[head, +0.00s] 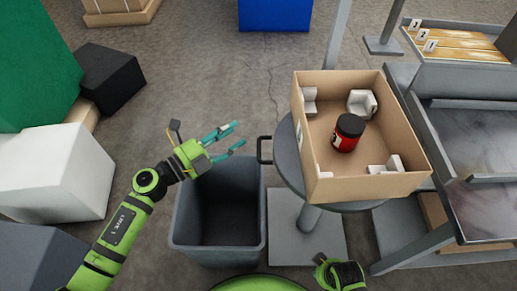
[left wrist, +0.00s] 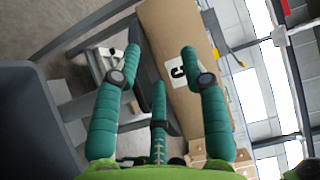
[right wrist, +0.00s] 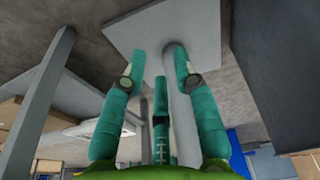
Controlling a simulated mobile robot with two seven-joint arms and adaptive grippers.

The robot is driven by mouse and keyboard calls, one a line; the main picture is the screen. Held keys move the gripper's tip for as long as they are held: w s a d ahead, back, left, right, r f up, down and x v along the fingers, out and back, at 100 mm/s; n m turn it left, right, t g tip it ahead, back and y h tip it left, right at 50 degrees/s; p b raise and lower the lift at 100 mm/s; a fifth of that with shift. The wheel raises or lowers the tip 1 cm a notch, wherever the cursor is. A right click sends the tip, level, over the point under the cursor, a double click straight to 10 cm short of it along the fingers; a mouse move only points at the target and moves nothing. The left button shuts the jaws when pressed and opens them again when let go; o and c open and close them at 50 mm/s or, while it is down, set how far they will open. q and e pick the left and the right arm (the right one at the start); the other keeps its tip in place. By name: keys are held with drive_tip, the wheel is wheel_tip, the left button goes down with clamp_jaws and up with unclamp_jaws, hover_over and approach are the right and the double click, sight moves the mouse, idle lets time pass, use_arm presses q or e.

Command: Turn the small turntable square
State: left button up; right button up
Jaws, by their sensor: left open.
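The small turntable (head: 287,165) is a grey round top on a post. On it sits an open cardboard box (head: 375,187), turned slightly askew in the picture, holding a red jar with a black lid (head: 347,133) and several white corner pieces. A dark loop handle (head: 263,150) sticks out at the turntable's left edge. My left gripper (head: 238,135) is open and empty, left of the handle and apart from it. The box also shows beyond its fingers in the left wrist view (left wrist: 170,35). My right gripper (right wrist: 155,75) is open and empty in the right wrist view; the head view does not show its fingers.
A grey open bin (head: 217,220) stands below my left gripper, left of the turntable. A metal bench (head: 480,140) with numbered trays stands close on the right. White and black blocks (head: 55,175) lie at the left. The floor behind my left gripper is clear.

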sight(259, 148)
use_arm(q)
drive_tip(key=d+f+m+g, duration=0.2)
drive_tip(key=d+f, duration=0.1)
drive_tip(key=d+f+m+g+b, duration=0.1)
drive_tip(key=d+f+m+g, duration=0.1)
drive_tip(key=d+f+g, duration=0.1)
drive_tip(key=shift+s+d+m, duration=0.1)
drive_tip(key=shift+d+m, duration=0.05)
drive_tip(key=shift+m, duration=0.15)
drive_tip(key=shift+w+d+f, duration=0.1)
drive_tip(key=shift+w+d, duration=0.1)
drive_tip(key=shift+d, duration=0.25)
use_arm(e)
drive_tip(key=shift+w+f, duration=0.1)
drive_tip(key=shift+f, duration=0.3)
use_arm(q)
clamp_jaws()
